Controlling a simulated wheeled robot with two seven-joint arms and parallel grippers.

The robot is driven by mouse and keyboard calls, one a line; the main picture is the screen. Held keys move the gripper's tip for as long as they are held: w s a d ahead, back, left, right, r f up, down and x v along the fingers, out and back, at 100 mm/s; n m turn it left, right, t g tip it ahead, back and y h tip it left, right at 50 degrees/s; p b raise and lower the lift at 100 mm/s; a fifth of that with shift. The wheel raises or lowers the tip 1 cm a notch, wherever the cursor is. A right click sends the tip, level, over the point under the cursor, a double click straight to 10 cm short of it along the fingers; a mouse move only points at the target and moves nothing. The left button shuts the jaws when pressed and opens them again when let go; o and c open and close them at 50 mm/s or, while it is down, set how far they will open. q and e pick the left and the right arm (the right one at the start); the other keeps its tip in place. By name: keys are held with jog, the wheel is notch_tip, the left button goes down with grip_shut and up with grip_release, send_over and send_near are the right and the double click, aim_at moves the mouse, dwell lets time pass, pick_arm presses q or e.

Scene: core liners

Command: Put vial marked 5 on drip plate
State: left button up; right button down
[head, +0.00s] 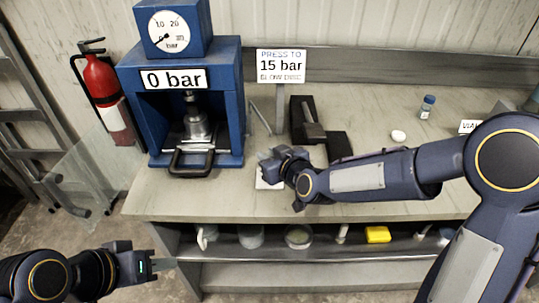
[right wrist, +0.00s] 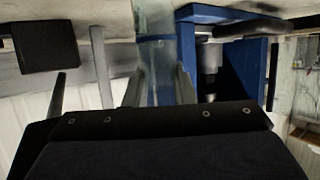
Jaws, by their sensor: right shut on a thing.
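My right gripper (head: 266,164) is low over the bench in front of the press, at its right side. In the right wrist view its fingers (right wrist: 158,88) are shut on a clear, glass-like vial (right wrist: 157,62); no number on it can be read. A white flat piece (head: 262,184), possibly the drip plate, shows partly under this gripper. I cannot tell whether the vial touches it. Another small vial (head: 428,106) with a blue cap stands on the bench at the right; its marking is too small to read. My left gripper (head: 168,261) is empty-looking, low at the left, before the bench.
The blue press (head: 226,110) with a "0 bar" sign stands at the left of the bench. A sign post (head: 280,105) and a black fixture (head: 306,125) stand behind my right gripper. A white round thing (head: 398,136) lies at the right. The shelf below holds a yellow block (head: 377,235).

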jog(key=shift+f, duration=0.2)
jog(key=c, duration=1.2)
grip_release()
jog(key=shift+r, duration=0.1)
